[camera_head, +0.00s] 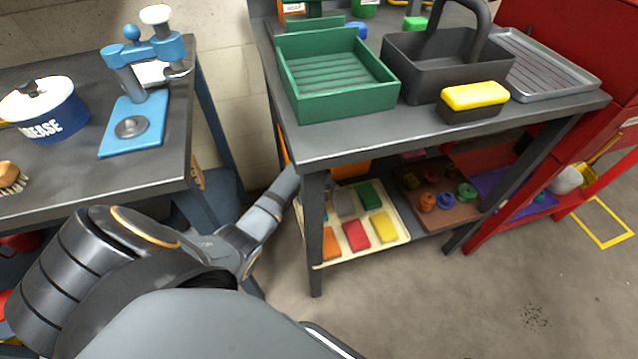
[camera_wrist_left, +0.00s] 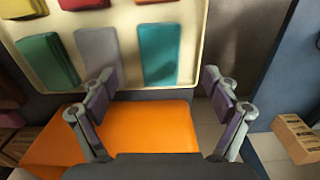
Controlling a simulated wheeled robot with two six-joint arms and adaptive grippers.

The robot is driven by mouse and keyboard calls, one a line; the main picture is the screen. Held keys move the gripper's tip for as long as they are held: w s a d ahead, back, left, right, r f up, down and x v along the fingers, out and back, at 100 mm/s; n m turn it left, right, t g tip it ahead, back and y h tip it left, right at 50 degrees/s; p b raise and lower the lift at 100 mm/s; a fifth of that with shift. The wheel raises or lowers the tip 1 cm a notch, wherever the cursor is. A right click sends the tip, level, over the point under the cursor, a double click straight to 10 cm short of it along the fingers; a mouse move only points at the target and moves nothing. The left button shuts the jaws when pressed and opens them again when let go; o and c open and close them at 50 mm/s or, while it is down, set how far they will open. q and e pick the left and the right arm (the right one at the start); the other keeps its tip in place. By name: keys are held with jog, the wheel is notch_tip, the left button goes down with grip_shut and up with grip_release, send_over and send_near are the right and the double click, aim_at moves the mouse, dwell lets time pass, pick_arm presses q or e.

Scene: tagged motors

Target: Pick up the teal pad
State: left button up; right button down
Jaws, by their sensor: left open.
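The teal pad (camera_wrist_left: 158,52) lies flat in a cream tray (camera_wrist_left: 203,35), at the right end of its row in the left wrist view, beside a grey pad (camera_wrist_left: 98,58). My left gripper (camera_wrist_left: 160,88) is open, its two fingers apart on either side of the teal pad's near end in that view, and nothing is between them. The height gap to the pad is hard to tell.
Green (camera_head: 370,194), yellow (camera_head: 383,225), red (camera_head: 356,234) and orange (camera_head: 329,243) pads share the tray. The tabletop (camera_head: 350,137) and its leg (camera_head: 314,240) stand close to my left arm. An orange object (camera_wrist_left: 150,125) lies below the gripper in the wrist view.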

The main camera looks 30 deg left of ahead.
pick_arm(q)
jog(key=shift+f, duration=1.2)
jog(key=shift+f+b, duration=0.25)
jog(key=shift+b, duration=0.15)
notch_tip(320, 180, down, 2)
jog(key=shift+f+b, duration=0.2)
jog(key=shift+b, duration=0.4)
jog(key=shift+f+b, duration=0.35)
jog(key=shift+f, duration=0.85)
pick_arm(e)
notch_tip(320, 180, up, 6)
jog(key=a, duration=0.2)
jog(key=shift+s+t+y, duration=0.15)
jog(key=shift+t+y, duration=0.15)
pick_arm(q)
jog(key=c, duration=1.1)
